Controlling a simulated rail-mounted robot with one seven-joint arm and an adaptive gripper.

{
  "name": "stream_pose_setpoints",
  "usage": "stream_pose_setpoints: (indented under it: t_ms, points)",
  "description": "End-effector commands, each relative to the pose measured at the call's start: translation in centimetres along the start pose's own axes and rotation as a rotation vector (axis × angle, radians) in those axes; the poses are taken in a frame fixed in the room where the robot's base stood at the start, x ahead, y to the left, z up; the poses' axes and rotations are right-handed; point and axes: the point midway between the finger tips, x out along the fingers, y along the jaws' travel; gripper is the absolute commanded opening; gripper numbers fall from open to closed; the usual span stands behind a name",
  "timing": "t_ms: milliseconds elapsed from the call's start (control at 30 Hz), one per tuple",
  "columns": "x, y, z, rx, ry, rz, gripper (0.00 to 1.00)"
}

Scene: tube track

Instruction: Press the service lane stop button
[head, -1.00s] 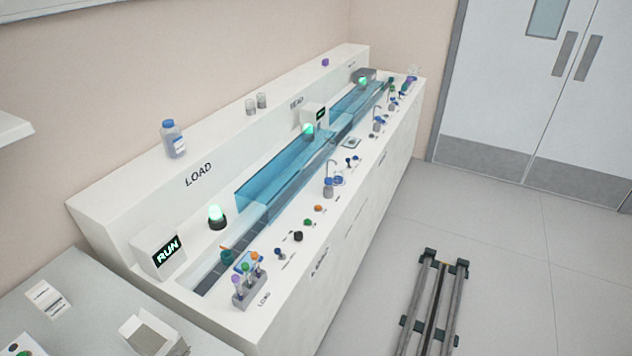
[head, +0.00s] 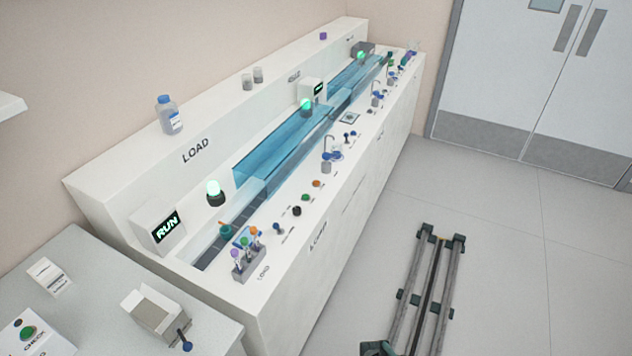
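My gripper is not in view. The long white bench (head: 325,235) runs from the lower left to the back right. Its near end has a row of small controls: a black button (head: 297,211), a green button (head: 305,197) and an orange button (head: 316,183). Their small labels are too small to read, so I cannot tell which one is the service lane stop button. A display (head: 166,226) at the near end reads RUN in green. A lit green beacon (head: 214,191) stands beside it.
A tube rack (head: 248,267) stands at the bench's near end. A grey table (head: 90,270) at lower left holds an open box (head: 158,318) and a CHECK panel with a green button (head: 27,334). Floor rails (head: 432,290) run right of the bench, with clear floor around.

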Motion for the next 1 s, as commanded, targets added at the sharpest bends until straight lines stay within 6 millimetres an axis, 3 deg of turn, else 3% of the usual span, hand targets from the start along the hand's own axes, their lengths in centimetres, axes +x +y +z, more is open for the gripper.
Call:
stream_pose_setpoints:
  t_ms: [33, 200, 1000]
  points:
    - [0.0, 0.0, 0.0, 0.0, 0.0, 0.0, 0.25]
    - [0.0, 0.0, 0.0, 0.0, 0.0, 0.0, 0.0]
    - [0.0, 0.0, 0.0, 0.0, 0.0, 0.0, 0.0]
